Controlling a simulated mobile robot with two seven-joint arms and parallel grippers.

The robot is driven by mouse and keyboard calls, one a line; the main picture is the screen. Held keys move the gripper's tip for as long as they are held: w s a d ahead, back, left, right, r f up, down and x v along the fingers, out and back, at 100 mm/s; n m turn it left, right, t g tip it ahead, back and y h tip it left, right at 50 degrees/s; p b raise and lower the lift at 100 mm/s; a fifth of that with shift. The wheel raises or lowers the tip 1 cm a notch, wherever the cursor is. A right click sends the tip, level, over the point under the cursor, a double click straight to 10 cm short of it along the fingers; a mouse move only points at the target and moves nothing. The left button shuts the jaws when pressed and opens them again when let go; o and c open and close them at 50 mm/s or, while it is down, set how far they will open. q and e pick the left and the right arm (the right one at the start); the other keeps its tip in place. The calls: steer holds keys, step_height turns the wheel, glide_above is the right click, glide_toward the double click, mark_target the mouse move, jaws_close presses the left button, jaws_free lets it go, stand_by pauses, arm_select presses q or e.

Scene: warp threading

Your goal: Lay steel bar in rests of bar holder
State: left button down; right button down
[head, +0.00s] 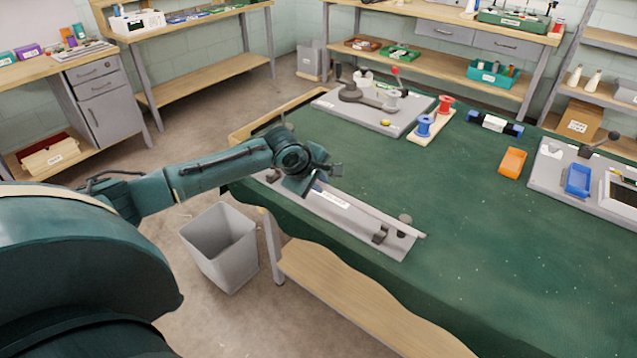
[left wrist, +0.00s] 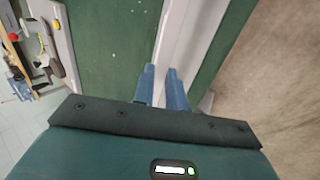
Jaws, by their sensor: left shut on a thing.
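The bar holder is a long grey plate (head: 397,246) along the near left edge of the green table, with dark blocks and a knob at its right end. The steel bar (head: 385,214) is a thin pale rod running lengthwise over the holder, its right end reaching past the plate. My left gripper (head: 314,184) is over the left part of the holder, shut on the bar. In the left wrist view its blue fingers (left wrist: 162,88) are close together over a pale strip. Whether the bar touches the rests I cannot tell. My right gripper is not in view.
A grey bin (head: 222,250) stands on the floor. The table's middle is clear.

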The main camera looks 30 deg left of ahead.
arm_select(q)
steer(key=shift+w+f+b, duration=0.1)
steer(key=shift+f+b, duration=0.55)
steer(key=shift+b, duration=0.05)
steer(key=shift+f, duration=0.15)
steer(key=shift+f+b, duration=0.3)
steer(key=shift+f, duration=0.8)
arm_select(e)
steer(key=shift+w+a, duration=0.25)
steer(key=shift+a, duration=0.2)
arm_select(q)
steer(key=shift+f, duration=0.35)
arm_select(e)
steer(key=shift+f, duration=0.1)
